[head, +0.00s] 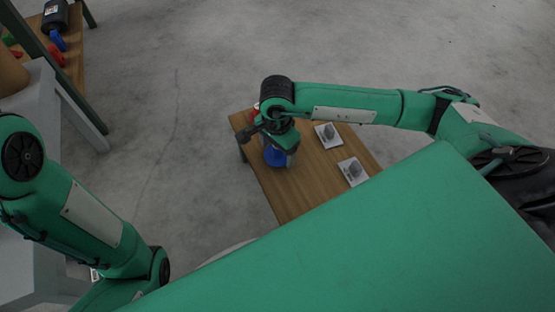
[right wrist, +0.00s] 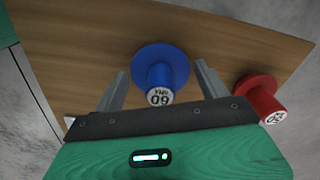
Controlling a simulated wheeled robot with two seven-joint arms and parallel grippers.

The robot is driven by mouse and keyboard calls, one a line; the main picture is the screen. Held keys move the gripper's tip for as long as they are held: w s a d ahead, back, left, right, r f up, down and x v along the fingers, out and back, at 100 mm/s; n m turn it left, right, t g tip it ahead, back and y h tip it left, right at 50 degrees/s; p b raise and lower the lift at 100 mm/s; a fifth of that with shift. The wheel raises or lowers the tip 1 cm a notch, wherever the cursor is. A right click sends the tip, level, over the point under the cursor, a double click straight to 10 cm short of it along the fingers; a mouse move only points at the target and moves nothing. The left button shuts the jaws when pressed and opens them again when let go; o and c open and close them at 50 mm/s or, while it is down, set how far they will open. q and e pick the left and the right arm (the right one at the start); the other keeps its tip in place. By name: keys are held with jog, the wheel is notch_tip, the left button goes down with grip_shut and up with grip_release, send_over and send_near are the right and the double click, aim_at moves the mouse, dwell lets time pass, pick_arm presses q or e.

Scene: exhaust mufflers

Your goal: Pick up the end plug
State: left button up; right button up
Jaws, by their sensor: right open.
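A blue end plug (right wrist: 165,68) with a wide flange and a white end marked 60 stands on a small wooden table (head: 295,200). In the head view the blue plug (head: 274,157) is partly hidden by my right gripper (head: 284,152). In the right wrist view the right gripper is open, with one finger on each side of the blue plug and visible gaps between. A red end plug (right wrist: 260,97), its label partly readable, is to the right, outside the fingers. It shows only slightly in the head view (head: 253,114). My left gripper is not in view.
Two white cards or trays with grey parts, one farther (head: 327,135) and one nearer (head: 352,171), are on the small table. Another table at the upper left holds a black muffler (head: 55,16), a blue part (head: 58,41) and a red part (head: 55,55). Floor between the tables is clear.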

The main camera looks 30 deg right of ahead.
jog(key=shift+f, duration=0.45)
jog(key=shift+r, duration=0.1)
jog(key=c, duration=0.7)
